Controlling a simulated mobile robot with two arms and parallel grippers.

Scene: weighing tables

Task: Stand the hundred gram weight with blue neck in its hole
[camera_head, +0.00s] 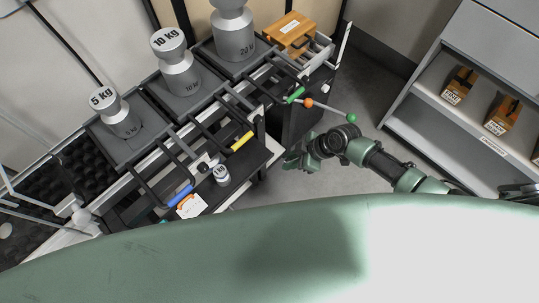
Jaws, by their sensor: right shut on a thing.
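My right gripper (294,161) is right of the black lower shelf's end, over the grey floor. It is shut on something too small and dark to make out. I cannot pick out the hundred gram weight with blue neck or its hole in this view. A small 1 kg weight (222,179) stands upright on the black lower shelf (249,163), left of my gripper and apart from it. My left gripper is not in view.
Large grey weights marked 5 kg (116,118), 10 kg (177,74) and 20 kg (236,40) stand on dark plates behind. A rod with orange (308,103) and green (351,118) balls is above my gripper. Shelving with boxes (459,86) stands right.

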